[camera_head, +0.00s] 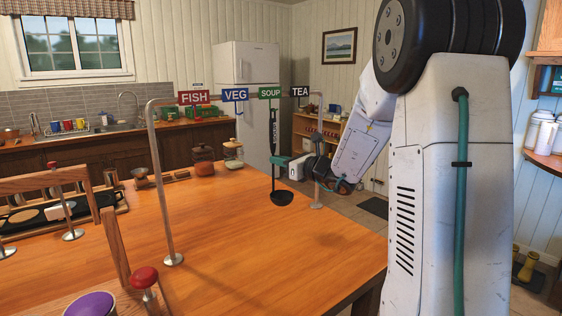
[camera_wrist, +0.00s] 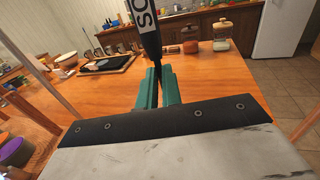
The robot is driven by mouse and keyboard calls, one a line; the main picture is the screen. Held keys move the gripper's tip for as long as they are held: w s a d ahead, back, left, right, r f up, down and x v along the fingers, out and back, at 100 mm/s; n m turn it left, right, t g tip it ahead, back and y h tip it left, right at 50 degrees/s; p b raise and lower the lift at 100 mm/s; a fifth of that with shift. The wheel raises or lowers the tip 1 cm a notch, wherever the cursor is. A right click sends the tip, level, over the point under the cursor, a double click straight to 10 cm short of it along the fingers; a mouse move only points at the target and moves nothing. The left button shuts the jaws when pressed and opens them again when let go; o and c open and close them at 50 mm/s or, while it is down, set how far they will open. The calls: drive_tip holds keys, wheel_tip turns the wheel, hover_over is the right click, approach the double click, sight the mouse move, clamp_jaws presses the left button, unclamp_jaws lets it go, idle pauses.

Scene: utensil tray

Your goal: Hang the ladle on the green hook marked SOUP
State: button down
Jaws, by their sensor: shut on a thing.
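The black ladle (camera_head: 281,197) hangs upright below the green SOUP sign (camera_head: 270,92), bowl down over the table. My gripper (camera_head: 277,160), with teal fingers, is shut on the ladle's handle from the right. In the wrist view the fingers (camera_wrist: 157,87) close around the dark handle (camera_wrist: 149,42), which bears a white label with partly seen letters. The handle's top reaches close under the green sign. The green hook is too small to make out, and I cannot tell whether the ladle touches it.
A metal rail (camera_head: 158,180) stands on the wooden table (camera_head: 240,240), also carrying FISH (camera_head: 193,98), VEG (camera_head: 235,95) and TEA (camera_head: 299,91) signs. Jars (camera_head: 233,153) stand at the far edge. A dark tray (camera_head: 40,215) lies left. The table's middle is clear.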

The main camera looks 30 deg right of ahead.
drive_tip(key=shift+f, duration=0.35)
drive_tip(key=c, duration=1.5)
unclamp_jaws()
drive_tip(key=shift+r, duration=0.1)
drive_tip(key=shift+s, duration=0.1)
drive_tip(key=v, duration=0.7)
drive_tip(key=shift+s, duration=0.3)
